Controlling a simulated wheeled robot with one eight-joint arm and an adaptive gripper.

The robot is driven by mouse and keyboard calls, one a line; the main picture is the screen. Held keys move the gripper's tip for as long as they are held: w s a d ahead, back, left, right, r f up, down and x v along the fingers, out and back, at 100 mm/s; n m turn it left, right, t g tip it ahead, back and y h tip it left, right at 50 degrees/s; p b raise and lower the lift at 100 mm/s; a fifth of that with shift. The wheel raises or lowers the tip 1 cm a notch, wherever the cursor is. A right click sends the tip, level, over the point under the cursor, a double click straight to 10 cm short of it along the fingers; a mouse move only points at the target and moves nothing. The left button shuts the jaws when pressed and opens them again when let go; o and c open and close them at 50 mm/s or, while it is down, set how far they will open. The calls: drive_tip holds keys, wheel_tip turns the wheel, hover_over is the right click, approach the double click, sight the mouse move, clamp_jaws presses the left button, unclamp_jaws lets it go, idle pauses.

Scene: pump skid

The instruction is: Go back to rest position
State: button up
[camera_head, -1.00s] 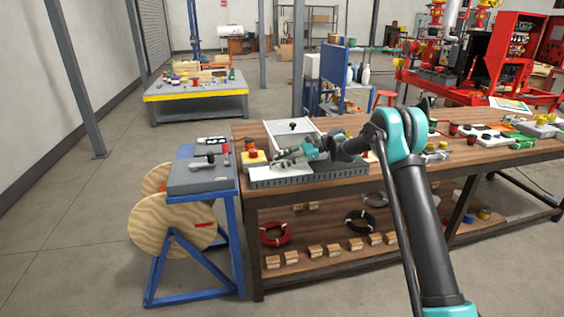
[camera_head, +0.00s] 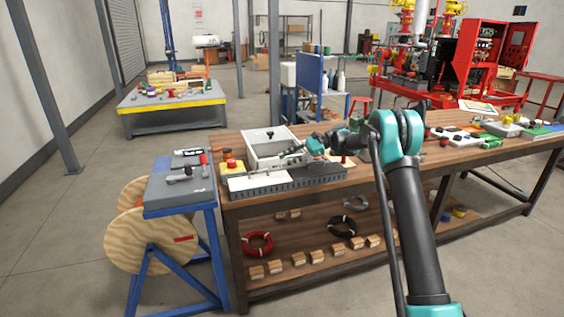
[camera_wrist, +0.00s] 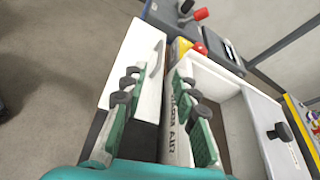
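My gripper (camera_head: 293,154) is above the workbench (camera_head: 400,170), over the grey slotted base (camera_head: 285,186) with a white box (camera_head: 262,148) at its back. In the wrist view, my gripper (camera_wrist: 158,85) has two green fingers with dark pads, set apart with a clear gap. A white surface with dark lettering (camera_wrist: 181,110) shows between and below the fingers. I see nothing held between the pads. A white panel (camera_wrist: 137,70) lies beside the left finger, and the open white box (camera_wrist: 225,85) with a black knob lies to the right.
A yellow and red button box (camera_head: 231,166) stands left of the white box. A blue-framed stand (camera_head: 180,188) with a wooden reel is at the bench's left end. Small parts (camera_head: 480,128) cover the bench's right side. The floor at left (camera_head: 60,220) is clear.

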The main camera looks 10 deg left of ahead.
drive_tip(key=s+d+n+t+h, duration=0.2)
drive_tip(key=s+d+t+h, duration=0.1)
drive_tip(key=s+d, duration=0.65)
drive_tip(key=s+d+n+t+h, duration=0.25)
drive_tip(key=s+d, duration=0.45)
drive_tip(key=d, duration=0.5)
drive_tip(key=s+d+f+n+t+h, duration=0.2)
drive_tip(key=s+d+f, duration=0.3)
drive_tip(key=s+d, duration=0.5)
drive_tip(key=s+d+f+n+t+h, duration=0.2)
drive_tip(key=s+d+f+h, duration=0.3)
drive_tip(key=s+d, duration=0.4)
drive_tip(key=s+n, duration=0.1)
drive_tip(key=s, duration=0.4)
drive_tip(key=shift+s+d, duration=0.2)
drive_tip(key=shift+d, duration=0.15)
